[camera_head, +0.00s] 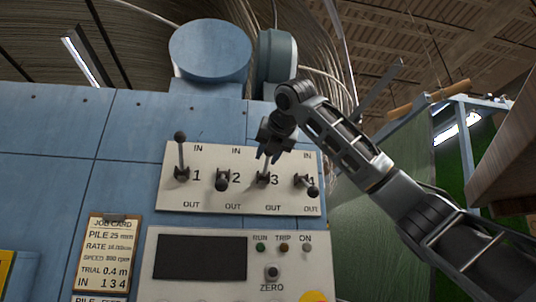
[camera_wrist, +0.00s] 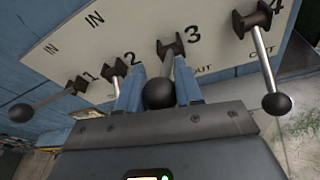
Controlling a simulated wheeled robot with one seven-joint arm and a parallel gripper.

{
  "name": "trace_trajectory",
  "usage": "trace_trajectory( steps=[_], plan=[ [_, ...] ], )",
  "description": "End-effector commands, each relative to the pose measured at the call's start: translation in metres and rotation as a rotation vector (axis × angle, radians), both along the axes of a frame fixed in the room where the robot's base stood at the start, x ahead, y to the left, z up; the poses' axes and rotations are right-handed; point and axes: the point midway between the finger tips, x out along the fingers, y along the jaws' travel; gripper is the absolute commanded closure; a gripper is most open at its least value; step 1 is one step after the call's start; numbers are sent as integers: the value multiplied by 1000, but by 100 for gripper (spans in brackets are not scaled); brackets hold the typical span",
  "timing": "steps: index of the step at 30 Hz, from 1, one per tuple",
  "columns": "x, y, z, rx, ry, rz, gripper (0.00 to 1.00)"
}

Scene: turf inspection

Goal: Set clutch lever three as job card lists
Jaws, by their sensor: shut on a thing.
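The cream lever panel (camera_head: 240,206) carries clutch levers 1 to 3 and a fourth at its right, with IN above and OUT below. Clutch lever three (camera_head: 263,179) is partly hidden by my gripper (camera_head: 268,154) in the head view. In the wrist view, its black knob (camera_wrist: 158,94) sits between the blue fingers of my gripper (camera_wrist: 160,72), which is shut on the lever. The lever's exact tilt is hard to tell. The job card (camera_head: 107,255) at lower left reads PILE 25 mm, TRIAL 0.4 m, IN 1 3 4.
Lever one (camera_head: 181,153) points up toward IN. Lever two (camera_head: 222,182) points outward and down. A lower panel (camera_head: 162,290) holds a dark screen (camera_head: 200,257), RUN and TRIP lamps and a ZERO knob (camera_head: 272,273).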

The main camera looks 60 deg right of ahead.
Motion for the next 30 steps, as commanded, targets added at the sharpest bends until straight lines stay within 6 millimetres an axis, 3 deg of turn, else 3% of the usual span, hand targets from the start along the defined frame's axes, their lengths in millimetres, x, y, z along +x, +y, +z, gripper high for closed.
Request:
trace_trajectory(
  steps=[14,15,22,30],
  plan=[
    [0,0,-2,3,3,0,100],
    [0,0,-2,3,3,0,61],
    [0,0,-1,1,2,0,40],
    [0,0,0,1,1,0,40]
  ],
)
